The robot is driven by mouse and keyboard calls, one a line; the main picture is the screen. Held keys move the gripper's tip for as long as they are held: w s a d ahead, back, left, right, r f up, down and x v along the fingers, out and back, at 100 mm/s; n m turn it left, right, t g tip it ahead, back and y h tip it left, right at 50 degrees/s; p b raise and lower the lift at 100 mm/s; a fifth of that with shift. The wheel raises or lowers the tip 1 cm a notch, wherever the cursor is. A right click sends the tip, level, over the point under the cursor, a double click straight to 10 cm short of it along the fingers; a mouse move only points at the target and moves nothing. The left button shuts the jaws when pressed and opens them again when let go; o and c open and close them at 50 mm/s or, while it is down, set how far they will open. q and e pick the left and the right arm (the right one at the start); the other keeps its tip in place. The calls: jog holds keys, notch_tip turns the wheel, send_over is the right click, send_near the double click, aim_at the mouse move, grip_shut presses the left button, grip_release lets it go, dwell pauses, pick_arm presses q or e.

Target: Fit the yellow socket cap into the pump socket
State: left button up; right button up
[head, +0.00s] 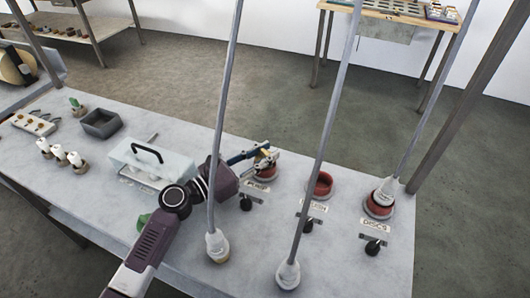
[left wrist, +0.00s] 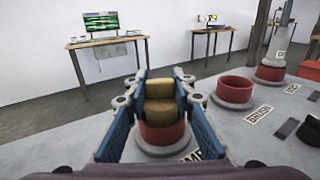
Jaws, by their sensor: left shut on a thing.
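My left gripper (head: 262,153) is over the leftmost red socket (head: 266,173), whose label is partly readable and which I take for the pump socket. In the left wrist view, the blue fingers (left wrist: 160,112) are shut on the yellow socket cap (left wrist: 160,88). The cap is upright, directly over the red socket ring (left wrist: 162,133). Its lower part meets the ring's opening in the picture; I cannot tell whether it is seated or just above. My right gripper is not in view.
The middle red socket (head: 321,183) is empty. A white plug (head: 385,191) on a pole stands in the right socket (head: 379,208). Two more poles with white plugs (head: 217,243) (head: 288,272) stand near the front edge. A lidded clear box (head: 172,169) is left of the gripper.

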pick_arm(q)
jog(key=shift+f+b, duration=0.45)
jog(key=shift+f, duration=0.25)
jog(key=o, duration=1.1)
jog(key=shift+r, duration=0.15)
notch_tip(320, 180, up, 10)
jog(key=shift+f, duration=0.15)
